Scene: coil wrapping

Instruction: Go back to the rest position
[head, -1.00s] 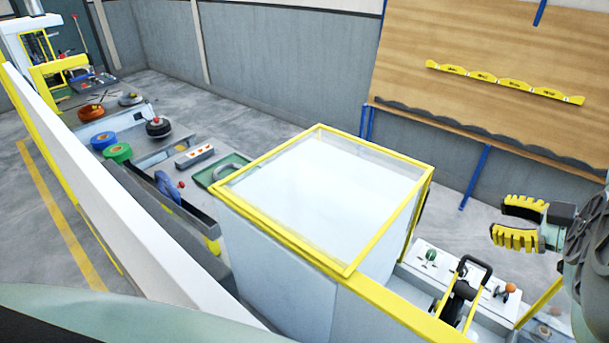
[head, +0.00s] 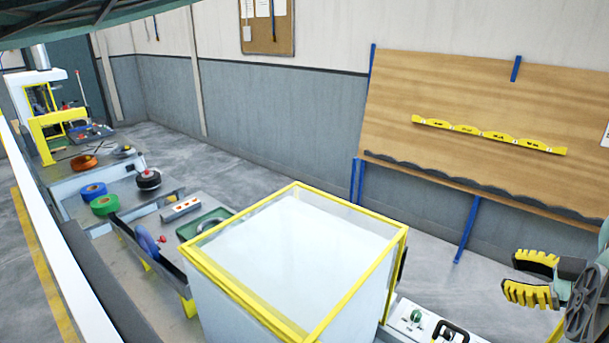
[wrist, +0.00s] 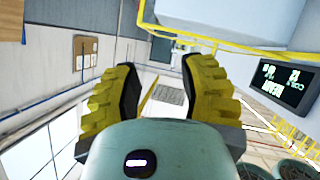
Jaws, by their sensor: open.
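My gripper (head: 530,277) is at the lower right of the head view, with yellow ribbed fingers apart and nothing between them. It also shows in the wrist view (wrist: 158,90), where the two fingers stand apart with floor and wall visible behind. The gripper is in the air, to the right of the yellow-framed box and in front of the wooden board. It touches nothing that I can see.
A white box with a yellow frame (head: 300,187) stands in the middle. A control panel (head: 415,320) is beside it. Coloured coils, green (head: 105,205) and blue (head: 93,190), lie on the line at left. A wooden board (head: 480,150) is behind. A dark display (wrist: 282,85) shows in the wrist view.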

